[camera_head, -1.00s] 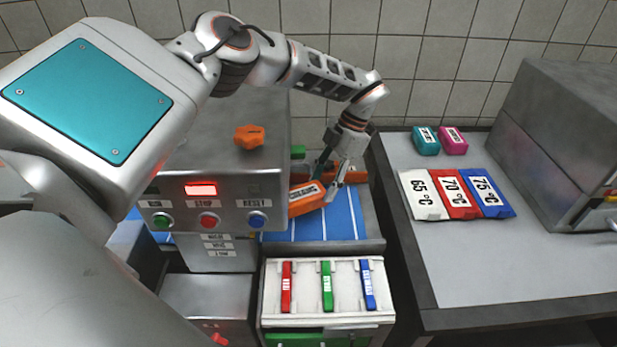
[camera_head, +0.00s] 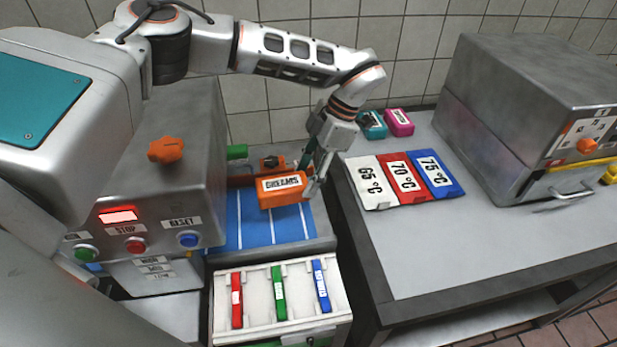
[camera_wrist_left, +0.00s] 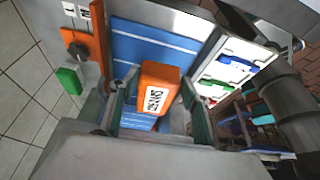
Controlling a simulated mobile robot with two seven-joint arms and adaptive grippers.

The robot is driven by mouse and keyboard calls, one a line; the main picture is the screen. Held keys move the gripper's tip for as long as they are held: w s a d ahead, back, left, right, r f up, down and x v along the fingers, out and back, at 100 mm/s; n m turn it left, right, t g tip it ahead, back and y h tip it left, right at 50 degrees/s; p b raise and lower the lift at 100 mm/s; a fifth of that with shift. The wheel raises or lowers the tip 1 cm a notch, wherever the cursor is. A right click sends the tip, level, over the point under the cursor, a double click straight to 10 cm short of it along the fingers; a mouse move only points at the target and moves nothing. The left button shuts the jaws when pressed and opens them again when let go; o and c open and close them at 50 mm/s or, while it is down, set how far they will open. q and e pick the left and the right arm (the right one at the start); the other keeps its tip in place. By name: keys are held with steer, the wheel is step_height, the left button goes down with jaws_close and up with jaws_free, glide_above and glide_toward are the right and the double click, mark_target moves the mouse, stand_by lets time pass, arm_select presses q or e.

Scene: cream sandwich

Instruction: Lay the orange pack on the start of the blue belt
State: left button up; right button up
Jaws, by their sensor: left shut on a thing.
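The orange pack (camera_head: 283,196), with a white label in dark print, is in my left gripper (camera_head: 308,178), which is shut on it at its right end in the head view. The pack lies over the far part of the blue belt (camera_head: 252,228), which has white cross lines. I cannot tell whether the pack touches the belt. In the left wrist view the pack (camera_wrist_left: 160,76) is between the two fingers, with the belt (camera_wrist_left: 150,48) beyond it. My right gripper is not in view.
A grey machine with an orange knob (camera_head: 166,150) and buttons stands left of the belt. A white rack (camera_head: 258,296) with red, green and blue bars is in front. To the right, a table (camera_head: 450,250) holds coloured packs and a grey oven (camera_head: 535,105).

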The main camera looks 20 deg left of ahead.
arm_select(q)
steer(key=shift+s+r+m, duration=0.1)
steer(key=shift+r+m, duration=0.3)
steer(key=shift+r, duration=0.1)
steer(key=shift+f+b, duration=0.45)
steer(key=shift+f, duration=3.8)
steer(key=o, duration=1.2)
steer(key=shift+d, duration=0.1)
steer(key=v, duration=1.2)
